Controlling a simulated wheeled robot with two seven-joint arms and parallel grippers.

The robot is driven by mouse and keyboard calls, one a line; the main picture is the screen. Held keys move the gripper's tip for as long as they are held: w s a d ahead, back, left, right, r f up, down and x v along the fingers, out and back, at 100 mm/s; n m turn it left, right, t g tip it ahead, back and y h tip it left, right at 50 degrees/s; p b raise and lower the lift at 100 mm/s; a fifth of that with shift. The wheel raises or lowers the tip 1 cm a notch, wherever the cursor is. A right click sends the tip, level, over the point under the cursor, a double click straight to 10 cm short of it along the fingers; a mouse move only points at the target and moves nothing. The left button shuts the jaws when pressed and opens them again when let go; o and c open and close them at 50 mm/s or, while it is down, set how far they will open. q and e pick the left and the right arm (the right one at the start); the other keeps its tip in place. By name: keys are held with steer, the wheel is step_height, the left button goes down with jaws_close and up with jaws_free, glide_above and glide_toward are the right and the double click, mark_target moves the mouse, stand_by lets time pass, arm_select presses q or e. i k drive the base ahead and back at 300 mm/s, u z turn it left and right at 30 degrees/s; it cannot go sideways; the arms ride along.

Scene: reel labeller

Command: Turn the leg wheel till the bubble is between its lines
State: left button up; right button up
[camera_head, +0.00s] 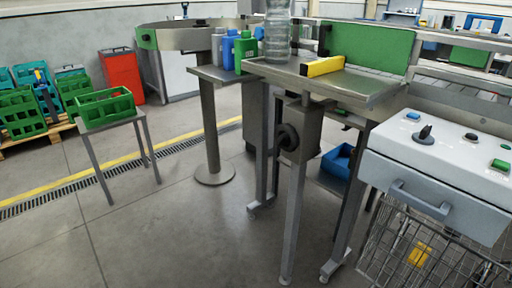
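A dark round wheel (288,137) sits on the front of a grey box (307,130) under the machine table (345,91). It may be the leg wheel, but I cannot be sure. The table's grey metal legs (293,215) end in small feet (286,281) on the floor. I cannot make out a level, a bubble or its lines. Neither of my grippers is in view.
A white console (442,165) with a knob, buttons and handle stands at right above a wire basket (400,252). Bottles (228,50) stand on the table's left part. A small stand holds a green crate (105,105). The floor (150,235) at front left is clear.

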mark_target(287, 139)
steer(key=u, duration=0.6)
steer(key=i, duration=0.85)
steer(key=z, duration=1.55)
